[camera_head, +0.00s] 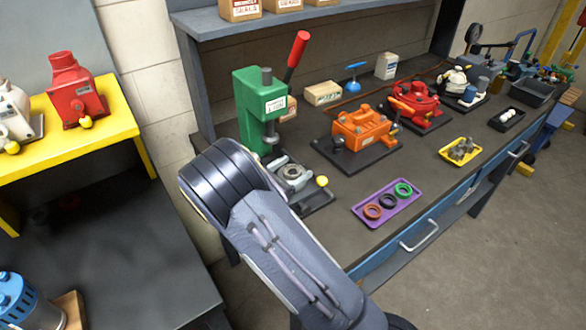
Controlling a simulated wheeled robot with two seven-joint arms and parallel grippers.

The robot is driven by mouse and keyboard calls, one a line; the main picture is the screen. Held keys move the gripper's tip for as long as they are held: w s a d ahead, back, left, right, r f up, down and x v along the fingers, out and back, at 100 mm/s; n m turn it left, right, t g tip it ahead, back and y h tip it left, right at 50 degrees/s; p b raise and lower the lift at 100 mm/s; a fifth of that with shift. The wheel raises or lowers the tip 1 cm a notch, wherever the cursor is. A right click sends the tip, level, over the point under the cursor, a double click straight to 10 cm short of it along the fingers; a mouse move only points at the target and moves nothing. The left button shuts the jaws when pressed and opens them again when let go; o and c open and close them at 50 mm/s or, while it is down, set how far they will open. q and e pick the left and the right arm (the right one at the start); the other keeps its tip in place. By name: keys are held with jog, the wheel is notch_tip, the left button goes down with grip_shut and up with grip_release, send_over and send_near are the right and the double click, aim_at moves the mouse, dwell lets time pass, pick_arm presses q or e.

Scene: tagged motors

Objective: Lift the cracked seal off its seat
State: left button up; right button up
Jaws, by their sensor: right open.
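A green press (262,105) with a red-handled lever stands at the bench's left end. A grey round metal part (292,172) sits on the dark plate below its ram. I cannot make out a crack or a separate seal on it. A purple tray (360,212) in front holds a brown-orange ring (373,211), a dark ring (388,201) and a green ring (404,190). My arm crosses the lower middle, in front of the press's left side. Only a dark end part of my right gripper (397,322) shows at the bottom edge, apart from these things. My left gripper is out of view.
An orange motor (362,130) and a red motor (416,100) stand right of the press. A yellow tray (443,152) holds small grey parts. A yellow stand (110,138) at left carries a red motor (75,88). Bare bench lies around the purple tray.

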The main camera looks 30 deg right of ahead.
jog(key=shift+d, duration=0.2)
jog(key=c, duration=1)
jog(key=shift+c, duration=0.2)
jog(key=shift+r, duration=0.1)
